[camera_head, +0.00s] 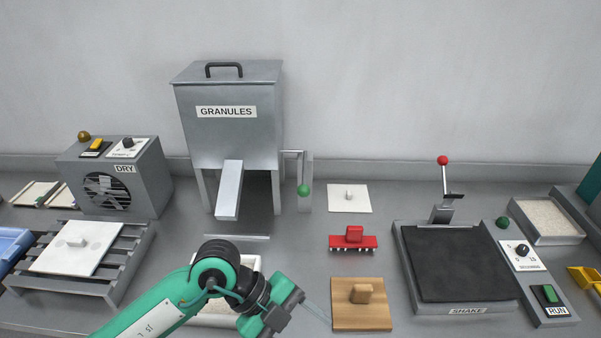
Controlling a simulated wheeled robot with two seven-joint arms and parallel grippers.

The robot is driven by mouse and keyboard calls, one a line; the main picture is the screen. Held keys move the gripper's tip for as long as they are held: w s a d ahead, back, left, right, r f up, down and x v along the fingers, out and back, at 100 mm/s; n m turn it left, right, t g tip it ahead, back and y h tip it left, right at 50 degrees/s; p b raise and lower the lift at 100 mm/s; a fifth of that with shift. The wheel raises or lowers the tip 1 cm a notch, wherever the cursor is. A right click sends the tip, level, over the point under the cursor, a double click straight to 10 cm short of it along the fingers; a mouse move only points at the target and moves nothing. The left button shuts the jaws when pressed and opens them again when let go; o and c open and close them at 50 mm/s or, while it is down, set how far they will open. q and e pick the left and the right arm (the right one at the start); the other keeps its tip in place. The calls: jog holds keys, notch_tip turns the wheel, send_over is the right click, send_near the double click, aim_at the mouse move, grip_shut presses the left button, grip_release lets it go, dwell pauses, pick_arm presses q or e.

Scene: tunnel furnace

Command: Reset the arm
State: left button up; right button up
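My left arm (160,308), green and black, comes in from the bottom left. Its wrist end with the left gripper (284,308) is low in the picture, over the bench just left of a wooden board (362,318). The fingers are too small and partly cut off, so I cannot tell whether they are open or shut. Nothing held shows clearly. My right gripper is not in view.
A white-rimmed tray (212,320) lies partly hidden behind my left arm. The granules hopper (228,135) stands behind. A red tool (353,238) and white plate (349,198) lie right of it. The shake table (458,262) is further right; the dryer (140,180) is left.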

pick_arm(q)
jog(key=d+r+h, duration=0.4)
jog(key=r+h, duration=0.6)
jog(key=r, duration=0.3)
jog(key=w+a+r+n+t+y, duration=0.2)
jog(key=w+a+n+t, duration=0.35)
jog(key=n+t, duration=0.45)
jog(key=w+a+r+n+t+y, duration=0.15)
jog(key=w+a+n+t, duration=0.4)
jog(key=t, duration=0.65)
jog(key=a+f+n+g+y, duration=0.3)
jog(key=a+f+n+y, duration=1)
jog(key=f+y, duration=0.25)
jog(key=s+a+f+m+g, duration=0.1)
jog(key=s+a+f+g, duration=0.1)
jog(key=s+f+g, duration=0.6)
jog(key=s+a+f+m+g, duration=0.15)
jog(key=s+f+g, duration=0.35)
jog(key=s+f, duration=0.6)
notch_tip(320, 180, down, 31)
jog(key=s+g, duration=0.1)
jog(key=s, duration=0.1)
jog(key=s+a+f+g, duration=0.1)
jog(key=s+a+f, duration=0.2)
jog(key=s+f, duration=1.5)
jog(key=shift+s+a, duration=0.2)
jog(key=shift+s, duration=0.05)
